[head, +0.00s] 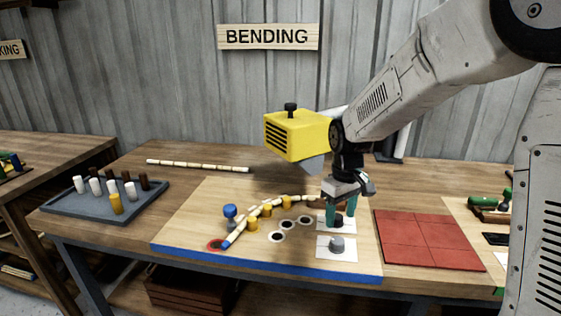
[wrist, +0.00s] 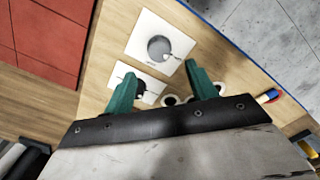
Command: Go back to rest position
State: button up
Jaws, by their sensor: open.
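My gripper (head: 341,218) is open, its two teal fingers pointing down low over the right part of the bending board (head: 200,235). The fingers also show apart in the wrist view (wrist: 162,88), with nothing visibly held. A pale rattan stick (head: 248,228) with a blue end lies along several yellow pegs (head: 252,223).
A blue peg (head: 230,212) stands left of the stick. A grey tray (head: 75,213) of pegs is at left. A straight rattan stick (head: 197,166) lies behind. A red mat (head: 428,238) is at right. A yellow vented box (head: 290,140) shows beside my arm, its support hidden.

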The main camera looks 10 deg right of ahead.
jog(key=s+d+r+m, duration=0.1)
jog(key=s+r, duration=0.2)
jog(key=s, duration=0.7)
jog(key=s+d+r+m+t, duration=0.1)
jog(key=s+r, duration=0.3)
jog(key=s, duration=0.6)
jog(key=s+d+r+m, duration=0.1)
jog(key=s+r+m, duration=0.2)
jog(key=s, duration=0.7)
jog(key=shift+r+t, duration=0.3)
jog(key=shift+r, duration=0.4)
